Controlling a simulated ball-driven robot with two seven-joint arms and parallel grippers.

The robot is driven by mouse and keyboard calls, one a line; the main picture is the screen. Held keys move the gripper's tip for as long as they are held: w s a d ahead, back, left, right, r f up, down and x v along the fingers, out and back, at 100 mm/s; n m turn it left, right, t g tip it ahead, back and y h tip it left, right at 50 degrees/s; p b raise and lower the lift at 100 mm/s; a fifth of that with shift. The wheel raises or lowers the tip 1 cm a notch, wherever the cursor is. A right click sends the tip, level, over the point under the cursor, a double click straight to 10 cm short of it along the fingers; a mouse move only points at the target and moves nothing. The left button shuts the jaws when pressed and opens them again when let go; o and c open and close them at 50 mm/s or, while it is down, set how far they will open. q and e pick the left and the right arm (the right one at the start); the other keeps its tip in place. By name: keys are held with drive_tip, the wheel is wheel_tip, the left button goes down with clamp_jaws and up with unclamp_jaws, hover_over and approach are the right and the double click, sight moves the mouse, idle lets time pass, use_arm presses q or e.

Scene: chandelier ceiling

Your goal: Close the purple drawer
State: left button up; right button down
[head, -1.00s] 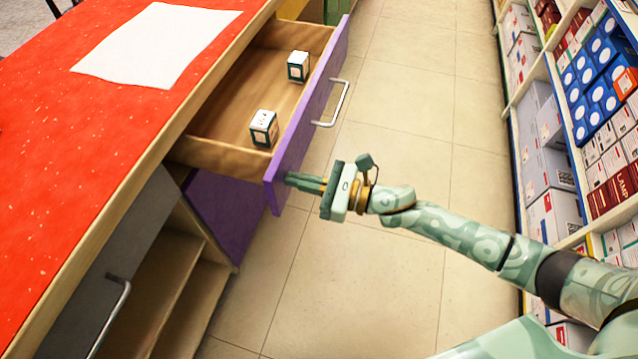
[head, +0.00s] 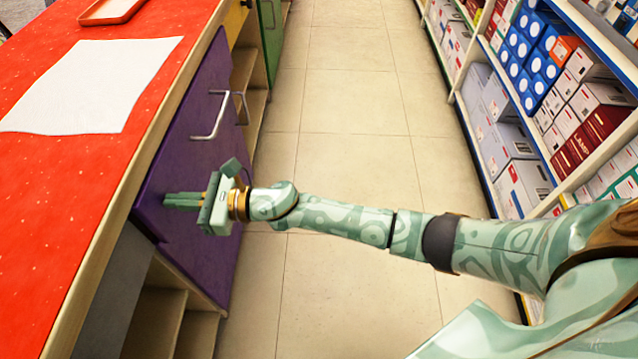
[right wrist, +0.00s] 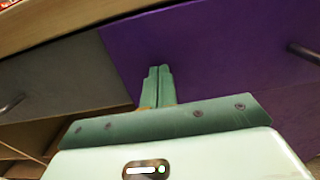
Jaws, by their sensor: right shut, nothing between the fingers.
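The purple drawer (head: 180,150) is under the red countertop, and its front sits flush with the cabinet with no opening showing. Its silver handle (head: 211,116) is on the front; a handle also shows at the right edge of the right wrist view (right wrist: 304,53). My right gripper (head: 168,201) is shut and empty, with its fingertips at the lower near part of the purple front. In the right wrist view the closed fingers (right wrist: 157,72) point at the purple face (right wrist: 210,45); I cannot tell whether they touch it. The drawer's inside is hidden. My left gripper is not in view.
The red countertop (head: 60,190) holds a white sheet (head: 95,85) and an orange tray (head: 110,10). Open wooden shelves (head: 160,315) lie below, near the front. Stocked shelves (head: 540,90) line the right side. The tiled floor (head: 345,120) between is clear.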

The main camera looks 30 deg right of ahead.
sight(178, 219)
drive_tip(key=x, duration=0.3)
drive_tip(key=shift+b, duration=0.4)
drive_tip(key=shift+r, duration=0.25)
